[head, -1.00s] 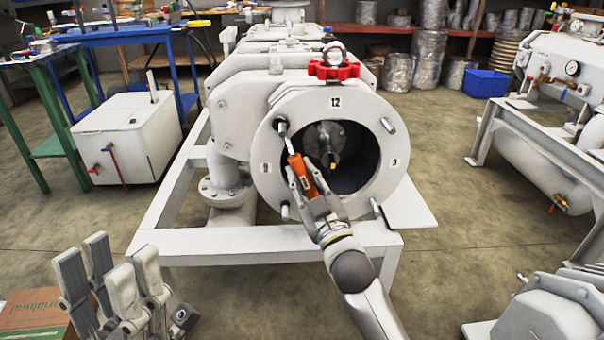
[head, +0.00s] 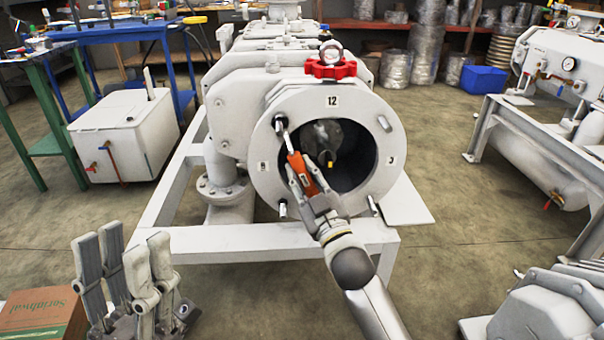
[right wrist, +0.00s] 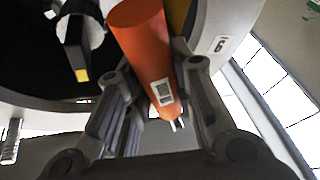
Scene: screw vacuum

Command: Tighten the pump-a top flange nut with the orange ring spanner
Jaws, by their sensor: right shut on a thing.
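The orange ring spanner (head: 299,170) is in my right gripper (head: 312,190), slanting up and left across the pump's round front flange (head: 262,150). Its upper end is at the upper-left stud and nut (head: 280,124), below and left of the "12" mark; the picture is too small to tell how fully the ring sits around the nut. In the right wrist view, the gripper's fingers (right wrist: 158,95) are shut on both sides of the orange handle (right wrist: 142,40); the ring end is out of view there. My left gripper (head: 124,250) is open and empty at lower left, away from the pump.
Other studs (head: 384,123) stick out around the dark opening, with a yellow-tipped shaft (head: 329,164) inside. The white frame (head: 250,240) lies below. A cardboard box (head: 42,313) is beside my left gripper.

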